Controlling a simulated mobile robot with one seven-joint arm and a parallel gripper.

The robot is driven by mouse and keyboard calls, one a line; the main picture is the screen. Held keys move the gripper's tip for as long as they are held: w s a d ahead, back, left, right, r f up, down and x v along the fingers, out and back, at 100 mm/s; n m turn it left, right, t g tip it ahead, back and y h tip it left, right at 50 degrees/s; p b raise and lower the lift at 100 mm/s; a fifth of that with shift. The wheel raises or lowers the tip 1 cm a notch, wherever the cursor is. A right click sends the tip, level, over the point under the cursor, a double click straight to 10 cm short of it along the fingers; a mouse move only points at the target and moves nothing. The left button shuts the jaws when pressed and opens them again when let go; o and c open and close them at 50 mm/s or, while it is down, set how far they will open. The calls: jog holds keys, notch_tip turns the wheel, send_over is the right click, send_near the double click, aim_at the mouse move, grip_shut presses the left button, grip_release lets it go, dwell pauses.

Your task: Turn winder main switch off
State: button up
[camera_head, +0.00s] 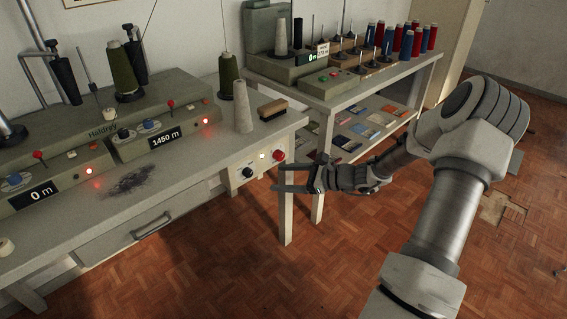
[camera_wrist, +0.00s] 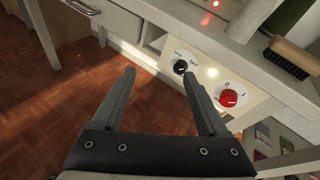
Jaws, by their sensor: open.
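The winder bench's front panel (camera_wrist: 196,80) carries a red rotary knob (camera_wrist: 229,98) on a white round plate marked 0 and I. The red knob also shows in the head view (camera_head: 278,155). Which mark it points at is too small to tell. A white lamp (camera_wrist: 212,72) is lit between it and a black dial knob (camera_wrist: 180,67). My gripper (camera_head: 277,177) is open and empty, just in front of the panel. In the wrist view, the right finger reaches near the black knob, and the red knob lies to the right of both fingers. Nothing is held.
The bench top (camera_head: 190,150) holds winder units with red lamps lit and displays reading 0 m and 1450 m. A brush (camera_head: 273,109) and a grey cone (camera_head: 242,107) stand near the right corner. A second table (camera_head: 345,92) with spools stands behind. Floor in front is clear.

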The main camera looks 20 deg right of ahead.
jog(key=d+f+m+t+h+b, duration=0.1)
jog(key=d+f+m+t+h, duration=0.1)
jog(key=d+f+m+t, duration=0.25)
jog(key=d+f+m+t+h+b, duration=0.1)
jog(key=d+f+m+t+h, duration=0.1)
jog(key=d+f+m, duration=0.45)
jog(key=n+b, duration=0.1)
jog(key=b, duration=0.5)
send_near(282, 157)
jog(key=shift+t+h, duration=0.25)
jog(key=shift+h, duration=0.05)
jog(key=x, duration=0.7)
jog(key=shift+w+a+f, duration=0.25)
jog(key=shift+w+a, duration=0.05)
jog(key=shift+a, duration=0.1)
jog(key=shift+w+a+r, duration=0.1)
jog(key=shift+w, duration=0.3)
grip_shut()
